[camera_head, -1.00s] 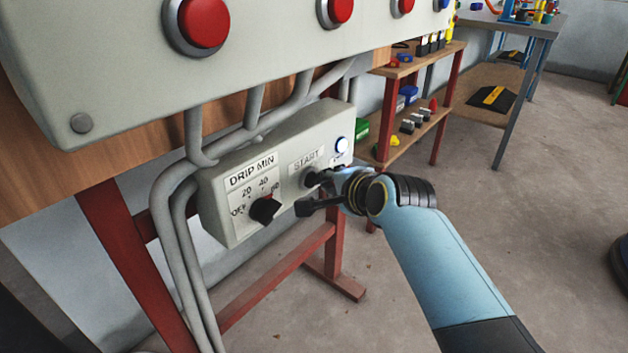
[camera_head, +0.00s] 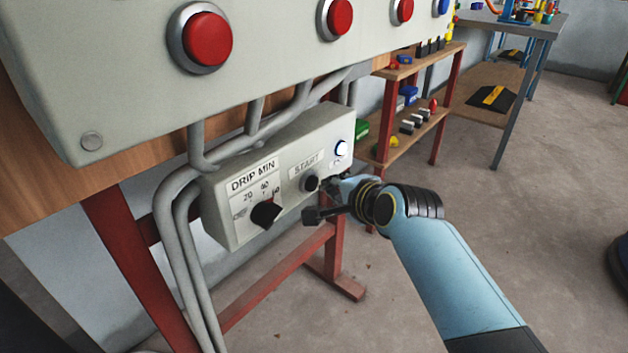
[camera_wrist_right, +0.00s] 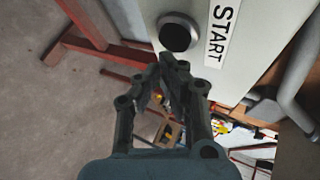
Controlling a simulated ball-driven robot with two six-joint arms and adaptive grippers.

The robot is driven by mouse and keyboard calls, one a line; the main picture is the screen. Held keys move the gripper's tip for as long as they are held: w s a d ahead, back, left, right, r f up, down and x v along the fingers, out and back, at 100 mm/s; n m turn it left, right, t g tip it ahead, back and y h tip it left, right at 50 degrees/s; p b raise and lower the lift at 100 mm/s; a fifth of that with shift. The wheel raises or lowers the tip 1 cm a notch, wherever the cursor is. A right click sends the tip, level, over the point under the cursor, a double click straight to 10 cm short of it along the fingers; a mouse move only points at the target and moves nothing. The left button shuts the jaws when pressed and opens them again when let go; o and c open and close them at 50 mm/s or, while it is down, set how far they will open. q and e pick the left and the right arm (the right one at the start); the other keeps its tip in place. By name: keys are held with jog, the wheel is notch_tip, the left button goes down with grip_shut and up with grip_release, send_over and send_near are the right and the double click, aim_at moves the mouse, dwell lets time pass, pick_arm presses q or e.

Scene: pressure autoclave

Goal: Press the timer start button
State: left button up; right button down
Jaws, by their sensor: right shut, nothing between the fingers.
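The timer box (camera_head: 231,218) is a pale grey panel marked DRIP MIN, with a black dial (camera_head: 265,214) at its left. The START button (camera_head: 311,184) is black and round, below the START label. A lit white-blue lamp (camera_head: 341,149) sits at the box's right end. My right gripper (camera_head: 318,200) is in front of the box, beside and just below the START button. In the right wrist view the button (camera_wrist_right: 178,34) is fully visible just beyond the shut fingertips (camera_wrist_right: 170,60), seemingly with a small gap. The fingers hold nothing. My left gripper is not in view.
A larger grey panel with red buttons (camera_head: 207,39) overhangs the timer box. Grey conduits (camera_head: 172,235) run down at the box's left. A red frame (camera_head: 330,262) stands below.

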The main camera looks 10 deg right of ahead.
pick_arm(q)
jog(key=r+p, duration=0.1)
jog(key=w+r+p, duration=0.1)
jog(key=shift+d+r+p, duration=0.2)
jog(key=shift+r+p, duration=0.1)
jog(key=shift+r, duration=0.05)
pick_arm(e)
jog(key=s+d, duration=0.1)
jog(key=s, duration=0.1)
jog(key=s+d, duration=0.2)
jog(key=shift+d, duration=0.1)
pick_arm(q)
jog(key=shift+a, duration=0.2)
